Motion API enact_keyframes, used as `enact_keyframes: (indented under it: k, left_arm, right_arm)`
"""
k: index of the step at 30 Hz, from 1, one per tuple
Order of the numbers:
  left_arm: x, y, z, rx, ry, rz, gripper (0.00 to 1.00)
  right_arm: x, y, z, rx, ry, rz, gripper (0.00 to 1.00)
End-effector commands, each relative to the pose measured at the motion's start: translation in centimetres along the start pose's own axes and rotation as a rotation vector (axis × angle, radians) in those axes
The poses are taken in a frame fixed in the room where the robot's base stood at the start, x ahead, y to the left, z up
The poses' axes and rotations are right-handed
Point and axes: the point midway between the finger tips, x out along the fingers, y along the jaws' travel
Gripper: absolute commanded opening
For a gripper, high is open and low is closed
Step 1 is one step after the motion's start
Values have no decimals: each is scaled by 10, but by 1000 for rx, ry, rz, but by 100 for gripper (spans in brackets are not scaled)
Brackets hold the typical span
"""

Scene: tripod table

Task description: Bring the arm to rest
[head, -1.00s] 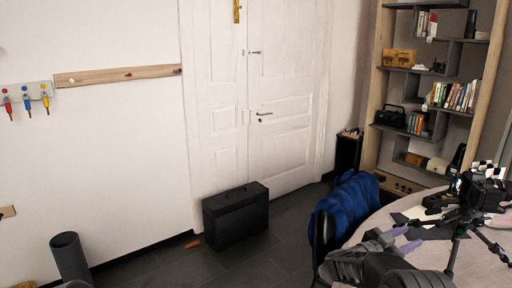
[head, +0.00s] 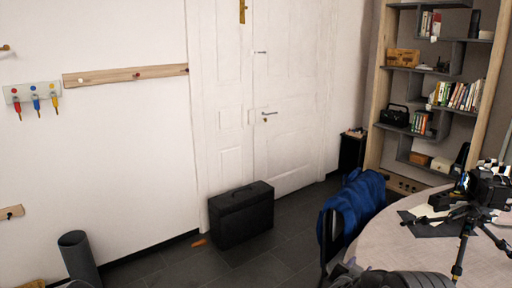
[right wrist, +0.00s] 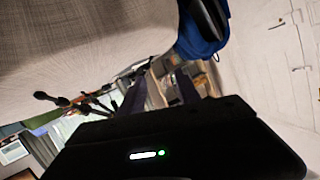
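My right arm shows at the bottom edge of the head view, in front of the round table (head: 405,252). Only a small part of my right gripper (head: 352,268) shows there, low by the table's near edge. In the right wrist view my right gripper (right wrist: 158,90) has its two purple fingers apart, with nothing between them. My left gripper cannot be made out in the head view.
A black camera on a tripod (head: 470,205) stands on the table at the right, near dark and white sheets (head: 430,222). A chair with a blue jacket (head: 352,208) stands beside the table. A black case (head: 241,216) is by the white door. Grey floor is clear between them.

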Motion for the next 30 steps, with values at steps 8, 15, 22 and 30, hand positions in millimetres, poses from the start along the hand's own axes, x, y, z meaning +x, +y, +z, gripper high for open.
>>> enact_keyframes:
  k: [8,15,22,30]
  left_arm:
    - [0,0,0,0,0,0,36]
    - [0,0,0,0,0,0,36]
    - [0,0,0,0,0,0,36]
    - [0,0,0,0,0,0,36]
  right_arm:
    - [-93,10,188,-148,-495,-226,40]
    - [-241,61,312,-275,-961,-363,40]
    - [-380,116,359,-372,-1305,-468,40]
    - [-420,137,364,-340,-1403,-468,40]
